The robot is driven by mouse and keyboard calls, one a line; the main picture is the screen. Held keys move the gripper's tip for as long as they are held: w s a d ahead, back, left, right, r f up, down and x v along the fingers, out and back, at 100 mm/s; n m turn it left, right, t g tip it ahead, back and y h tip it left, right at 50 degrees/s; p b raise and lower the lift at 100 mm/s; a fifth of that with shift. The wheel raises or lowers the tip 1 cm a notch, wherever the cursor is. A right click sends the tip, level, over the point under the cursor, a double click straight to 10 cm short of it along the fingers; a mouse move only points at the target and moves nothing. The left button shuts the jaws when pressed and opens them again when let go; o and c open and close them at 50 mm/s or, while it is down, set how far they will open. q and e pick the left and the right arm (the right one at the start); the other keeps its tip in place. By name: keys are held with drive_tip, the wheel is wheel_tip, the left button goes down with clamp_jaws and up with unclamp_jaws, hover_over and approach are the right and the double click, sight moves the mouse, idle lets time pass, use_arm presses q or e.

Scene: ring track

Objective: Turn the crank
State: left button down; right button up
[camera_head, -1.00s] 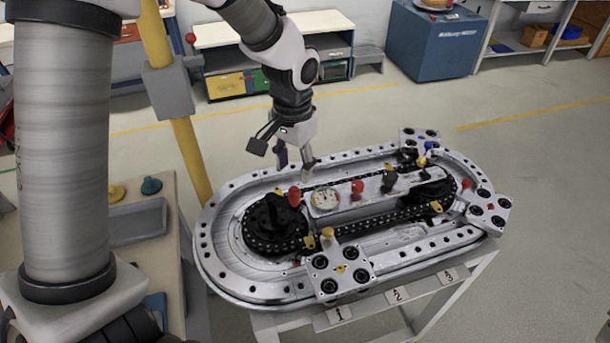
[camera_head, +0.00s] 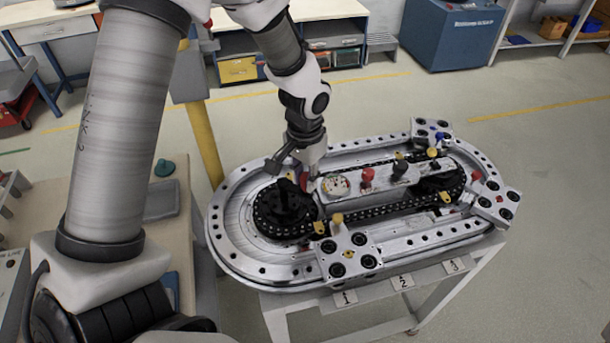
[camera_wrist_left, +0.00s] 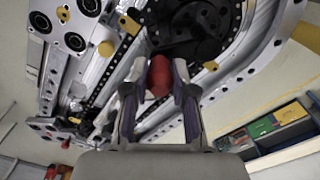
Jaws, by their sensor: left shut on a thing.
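The crank is a black hub (camera_head: 284,207) on the sprocket at the left end of the oval ring track (camera_head: 228,255). Its red knob (camera_wrist_left: 160,76) sits between the two fingers of my left gripper (camera_wrist_left: 159,88) in the left wrist view. In the head view the left gripper (camera_head: 303,177) reaches down from above, shut on the red knob beside the hub. The fingers hide most of the knob there. The black sprocket (camera_wrist_left: 190,25) also shows just beyond the knob in the wrist view. My right gripper is not in view.
A central plate carries a round gauge (camera_head: 335,185), another red knob (camera_head: 367,176) and a black knob (camera_head: 399,168). Carriage plates with black rollers (camera_head: 347,255) sit on the track. A chain runs round the sprockets. A yellow post (camera_head: 204,145) stands behind left.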

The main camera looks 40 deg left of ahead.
use_arm(q)
drive_tip(key=shift+w, duration=0.1)
drive_tip(key=shift+w+a+n, duration=0.4)
drive_tip(key=shift+w+n, duration=0.25)
drive_tip(key=shift+n, duration=1)
drive_tip(key=shift+w+a+n, duration=0.45)
drive_tip(key=shift+w+n, duration=0.25)
drive_tip(key=shift+n, duration=1)
drive_tip(key=shift+w+a+n, duration=0.4)
drive_tip(key=shift+w+n, duration=0.25)
drive_tip(key=shift+n, duration=1)
drive_tip(key=c, duration=0.9)
unclamp_jaws()
drive_tip(key=shift+c, duration=0.2)
drive_tip(key=shift+w+a, duration=0.1)
